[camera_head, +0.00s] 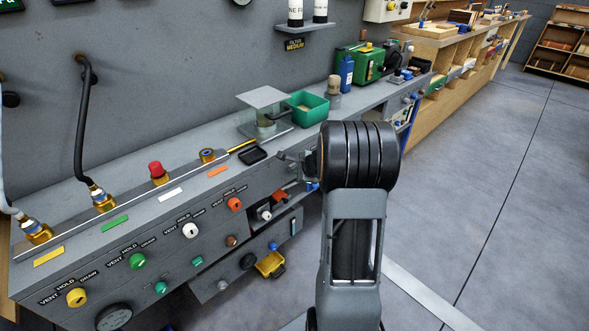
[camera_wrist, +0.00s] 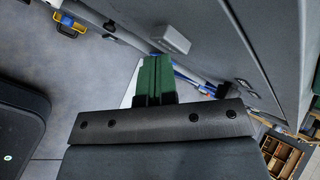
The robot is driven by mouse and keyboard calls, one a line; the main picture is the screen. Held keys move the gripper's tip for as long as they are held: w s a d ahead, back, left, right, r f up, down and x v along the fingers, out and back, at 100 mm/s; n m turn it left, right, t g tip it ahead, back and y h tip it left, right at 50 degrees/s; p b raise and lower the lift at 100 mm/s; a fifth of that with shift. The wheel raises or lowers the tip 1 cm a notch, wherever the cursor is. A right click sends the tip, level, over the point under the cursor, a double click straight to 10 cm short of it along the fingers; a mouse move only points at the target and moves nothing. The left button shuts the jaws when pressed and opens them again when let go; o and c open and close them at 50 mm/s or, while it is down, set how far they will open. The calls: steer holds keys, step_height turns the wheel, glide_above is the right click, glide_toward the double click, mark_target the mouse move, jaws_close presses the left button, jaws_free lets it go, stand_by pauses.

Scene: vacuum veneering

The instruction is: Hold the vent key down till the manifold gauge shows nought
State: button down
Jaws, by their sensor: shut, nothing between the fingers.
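On the sloping front of the grey bench are labelled knobs marked with words like VENT, HOLD and DRAW: yellow (camera_head: 77,297), green (camera_head: 137,261), white (camera_head: 190,230) and orange (camera_head: 234,203). Which control is the vent key I cannot tell. A dark round dial (camera_head: 114,317) at the lower left may be a gauge; its reading is not legible.
Brass fittings with hoses (camera_head: 100,195) and a red-capped valve (camera_head: 158,172) stand on the bench top. A green bin (camera_head: 306,106) and a plate-topped stand (camera_head: 264,101) are near my gripper. A yellow container (camera_head: 270,264) is below. The floor at right is clear.

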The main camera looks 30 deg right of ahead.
stand_by(0.4)
steer(key=shift+s+d+b, duration=0.15)
steer(key=shift+s+b, duration=0.25)
steer(key=shift+s, duration=0.45)
steer(key=shift+s+d+b, duration=0.25)
steer(key=shift+s+b, duration=0.15)
steer(key=shift+s, duration=0.85)
steer(key=shift+s+d+b, duration=0.2)
steer(key=shift+s+b, duration=0.2)
steer(key=shift+s, duration=0.8)
steer(key=s+a+r+n+g+y+p, duration=0.25)
steer(key=a+r+n+p, duration=0.85)
steer(key=a+r+p, duration=0.6)
steer(key=s+a+r+n+g+h+p, duration=0.1)
steer(key=s+a+r+n+p, duration=0.2)
steer(key=s+r+n+p, duration=0.3)
steer(key=s+a+r+n+g+h+p, duration=0.1)
steer(key=s+a+r+n+p, duration=0.3)
steer(key=r, duration=0.9)
steer(key=s+n+g+p, duration=0.1)
steer(key=s+n+p, duration=0.1)
steer(key=s+n, duration=0.1)
steer(key=shift+s+a+r+p, duration=0.15)
steer(key=shift+r+p, duration=0.15)
